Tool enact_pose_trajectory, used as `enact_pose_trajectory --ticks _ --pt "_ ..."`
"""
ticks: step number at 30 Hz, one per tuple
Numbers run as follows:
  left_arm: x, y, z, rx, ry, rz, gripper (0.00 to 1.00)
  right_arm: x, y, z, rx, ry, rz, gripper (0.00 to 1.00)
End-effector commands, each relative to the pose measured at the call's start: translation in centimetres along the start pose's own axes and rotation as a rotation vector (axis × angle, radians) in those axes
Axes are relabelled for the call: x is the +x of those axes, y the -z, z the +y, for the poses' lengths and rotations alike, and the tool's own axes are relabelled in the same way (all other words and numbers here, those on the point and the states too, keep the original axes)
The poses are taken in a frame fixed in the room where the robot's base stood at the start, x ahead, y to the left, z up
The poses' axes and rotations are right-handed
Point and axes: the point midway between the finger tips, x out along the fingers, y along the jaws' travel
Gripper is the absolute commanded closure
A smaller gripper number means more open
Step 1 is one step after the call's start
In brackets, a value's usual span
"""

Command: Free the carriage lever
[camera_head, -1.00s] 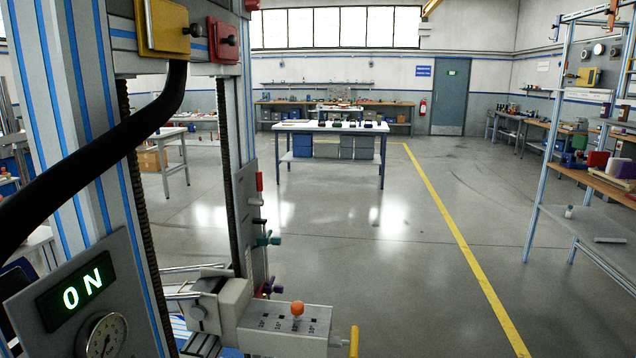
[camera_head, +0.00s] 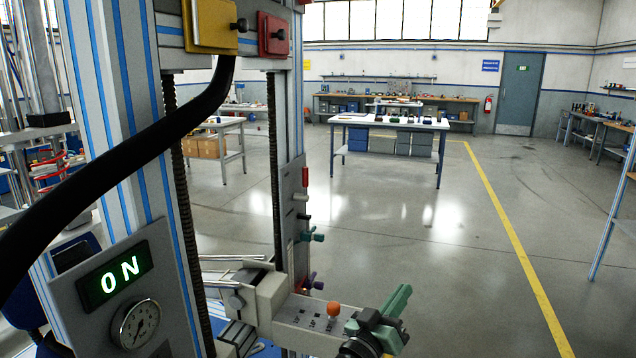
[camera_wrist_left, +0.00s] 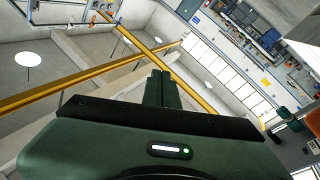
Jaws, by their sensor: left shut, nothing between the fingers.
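The carriage (camera_head: 300,318) is a light grey block with a marked top plate, on the machine column at the lower middle of the head view. A lever with an orange knob (camera_head: 333,309) stands up from this plate. My left gripper (camera_head: 400,298), green and black, is just right of the knob, over the carriage's right end. A small gap shows between it and the knob. In the left wrist view its fingers (camera_wrist_left: 163,88) are shut together with nothing between them. My right gripper is not in view.
An ON display (camera_head: 114,279) and a round gauge (camera_head: 135,323) are on the machine at left. Green (camera_head: 312,235) and purple (camera_head: 312,281) knobs sit behind the carriage. Open floor (camera_head: 430,250) lies to the right.

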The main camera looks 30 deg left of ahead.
Motion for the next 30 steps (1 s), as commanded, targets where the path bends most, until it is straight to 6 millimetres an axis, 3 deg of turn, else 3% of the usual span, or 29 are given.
enact_pose_trajectory --ticks 1,3,6,9,12,15,18,24,30 --pt "1.8 3.0 -0.2 -0.04 0.017 0.106 1.0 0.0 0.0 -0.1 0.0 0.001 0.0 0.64" --pt "3.6 7.2 -1.1 -0.101 0.055 0.256 1.0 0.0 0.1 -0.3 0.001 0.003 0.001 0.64" --pt "5.2 12.5 -2.9 -0.199 0.132 0.457 1.0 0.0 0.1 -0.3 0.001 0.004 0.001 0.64" --pt "5.9 17.0 -5.1 -0.302 0.232 0.64 1.0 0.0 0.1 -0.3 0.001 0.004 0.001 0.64" --pt "6.0 20.3 -7.5 -0.416 0.357 0.797 1.0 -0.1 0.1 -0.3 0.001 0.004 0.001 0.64" --pt "5.8 22.2 -9.5 -0.532 0.498 0.919 1.0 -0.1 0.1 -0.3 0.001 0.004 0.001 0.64" --pt "5.5 22.9 -11.0 -0.636 0.639 0.999 1.0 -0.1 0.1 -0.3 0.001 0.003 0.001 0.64" --pt "4.9 22.5 -12.0 -0.773 0.85 1.06 1.0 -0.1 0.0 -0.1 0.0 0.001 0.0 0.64" --pt "4.6 22.0 -12.1 -0.814 0.924 1.067 1.0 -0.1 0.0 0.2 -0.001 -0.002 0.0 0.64"
